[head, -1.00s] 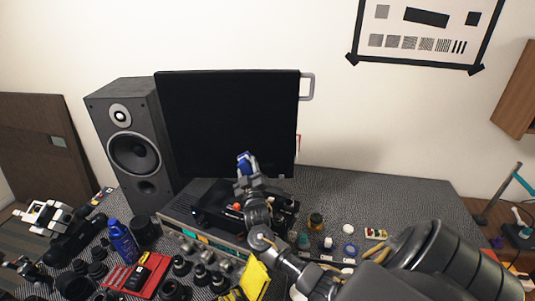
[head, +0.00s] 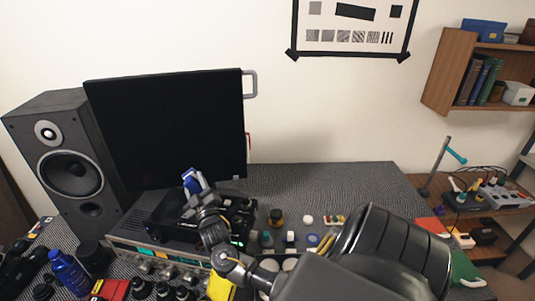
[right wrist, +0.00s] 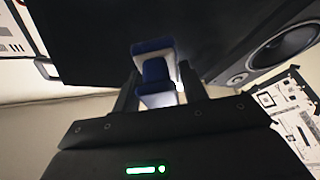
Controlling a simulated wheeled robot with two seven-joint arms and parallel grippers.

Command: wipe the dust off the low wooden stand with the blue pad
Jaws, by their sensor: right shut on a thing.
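My right gripper (head: 199,191) is shut on the blue pad (head: 191,180) and holds it up in front of the black monitor's lower part. In the right wrist view the pad (right wrist: 155,72), blue with a pale layer, sits between the two dark fingers (right wrist: 158,94). A wooden surface (head: 428,188) stands at the right, beyond the dark worktop, with a lamp and small items on it. I cannot tell for sure whether it is the low wooden stand, and no dust can be made out. My left gripper is not in view.
A black monitor (head: 165,130) and a speaker (head: 70,170) stand at the left. An electronic unit (head: 150,247), a blue bottle (head: 68,272) and several small parts crowd the front. The worktop's back right (head: 340,185) is clear. A wall shelf (head: 440,75) hangs at upper right.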

